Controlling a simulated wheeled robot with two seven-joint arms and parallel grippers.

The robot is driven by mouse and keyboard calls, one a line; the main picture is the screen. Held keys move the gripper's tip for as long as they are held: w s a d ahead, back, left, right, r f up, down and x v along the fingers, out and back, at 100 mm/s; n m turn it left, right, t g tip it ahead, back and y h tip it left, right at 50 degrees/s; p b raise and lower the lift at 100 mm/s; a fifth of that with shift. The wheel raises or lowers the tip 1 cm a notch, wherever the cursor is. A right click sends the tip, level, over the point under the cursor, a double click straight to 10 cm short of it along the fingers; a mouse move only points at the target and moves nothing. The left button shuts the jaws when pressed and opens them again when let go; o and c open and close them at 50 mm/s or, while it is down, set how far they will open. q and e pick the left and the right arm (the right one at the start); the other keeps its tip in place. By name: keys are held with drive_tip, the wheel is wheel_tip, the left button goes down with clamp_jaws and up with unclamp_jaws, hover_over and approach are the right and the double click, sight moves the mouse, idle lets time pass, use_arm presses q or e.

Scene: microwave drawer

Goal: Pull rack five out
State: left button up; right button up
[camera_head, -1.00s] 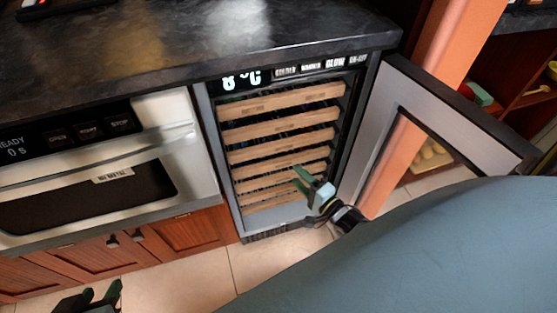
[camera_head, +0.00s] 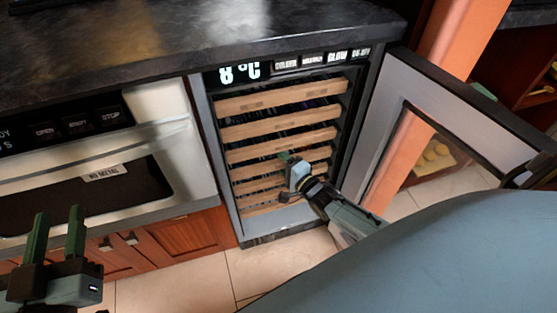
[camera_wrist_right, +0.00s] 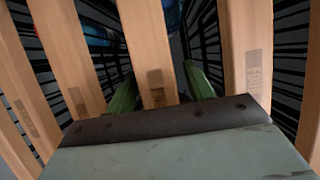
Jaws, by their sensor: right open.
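The wine cooler (camera_head: 205,130) stands open with several wooden racks stacked inside, all in line. My right gripper (camera_head: 287,158) is at the lower-middle rack fronts, covering part of them, so the head view does not show rack five clearly. In the right wrist view its two green fingers are apart, one on each side of a wooden rack front (camera_wrist_right: 148,40) with a dark label. I cannot tell whether they touch it, nor this rack's number. My left gripper (camera_head: 58,212) is open and empty at the lower left, in front of the oven.
The cooler door (camera_head: 450,110) is swung open to the right, close to my right arm. A steel microwave drawer (camera_head: 150,150) is left of the cooler under a dark countertop (camera_head: 180,40). Tiled floor (camera_head: 190,275) is clear below.

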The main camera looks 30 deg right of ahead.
drive_tip(key=shift+w, duration=0.1)
drive_tip(key=shift+c, duration=0.4)
clamp_jaws()
